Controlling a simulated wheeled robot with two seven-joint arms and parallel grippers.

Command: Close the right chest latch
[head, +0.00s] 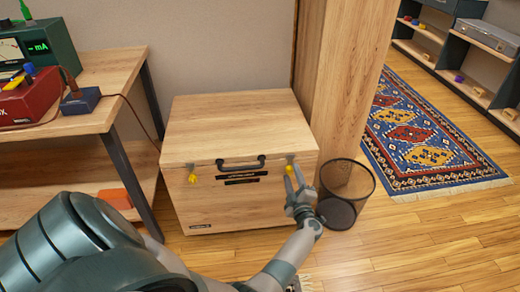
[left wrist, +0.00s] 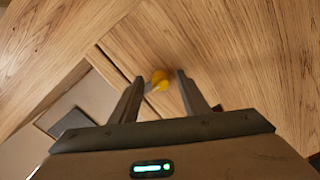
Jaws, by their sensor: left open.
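A light wooden chest (head: 240,122) with a dark handle (head: 240,163) stands on the floor, its lid down. The left latch has a yellow knob (head: 193,178) on the front. The right latch (head: 289,168), also with yellow, is partly hidden by my left gripper (head: 295,177). In the left wrist view, the right latch's yellow knob (left wrist: 159,78) lies between the tips of my open left gripper (left wrist: 158,78). I cannot tell whether the fingers touch it. My right gripper is not in view.
A black mesh bin (head: 345,195) stands close to the right of my left gripper. A wooden post (head: 345,75) rises behind it. A workbench (head: 100,105) with instruments is at left. A patterned rug (head: 420,135) lies at right.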

